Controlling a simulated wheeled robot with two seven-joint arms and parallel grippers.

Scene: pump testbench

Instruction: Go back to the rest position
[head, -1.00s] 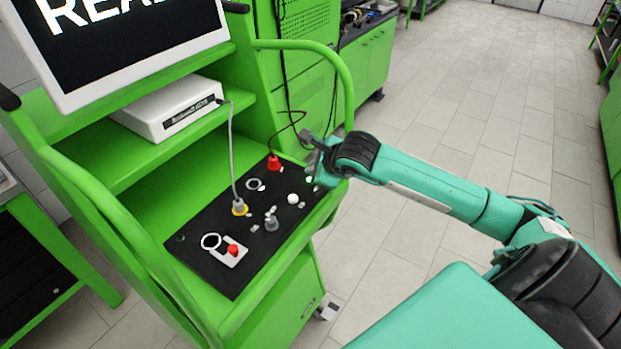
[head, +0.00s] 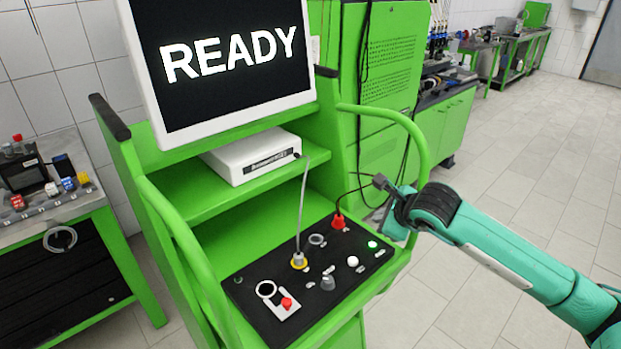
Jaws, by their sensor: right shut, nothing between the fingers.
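My right gripper (head: 388,190) is at the right edge of the green test bench, by its curved green rail. It is shut and holds nothing; my teal arm reaches to it from the right. The monitor (head: 228,60) reads READY. My left gripper is not in view.
A white box (head: 250,157) sits on the shelf under the monitor. A side table (head: 60,195) with small parts stands at the left. Green cabinets (head: 445,125) and workbenches are behind. The tiled floor (head: 540,180) at the right is open.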

